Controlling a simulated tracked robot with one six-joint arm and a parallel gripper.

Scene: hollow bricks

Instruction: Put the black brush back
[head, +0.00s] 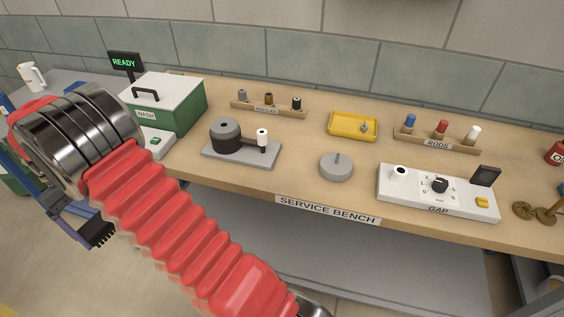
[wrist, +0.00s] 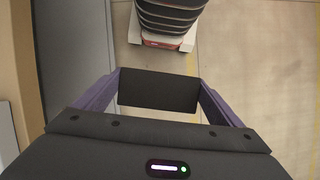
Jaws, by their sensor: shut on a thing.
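My gripper (head: 84,222), with purple fingers, hangs at the left of the head view, pointing down beside the bench's left end, over the floor. It is shut on the black brush (head: 99,236), whose short dark bristles show at its lower edge. In the wrist view the brush (wrist: 158,90) is a plain dark block filling the space between both fingers. Its far side is hidden. No place marked for the brush can be made out.
The service bench (head: 330,208) carries a green wash box (head: 178,112), a grey spindle stand (head: 240,152), a yellow tray (head: 353,125), a rod rack (head: 437,143) and a white gap gauge (head: 437,193). A white mug (head: 32,77) stands at far left. Open floor lies below my gripper.

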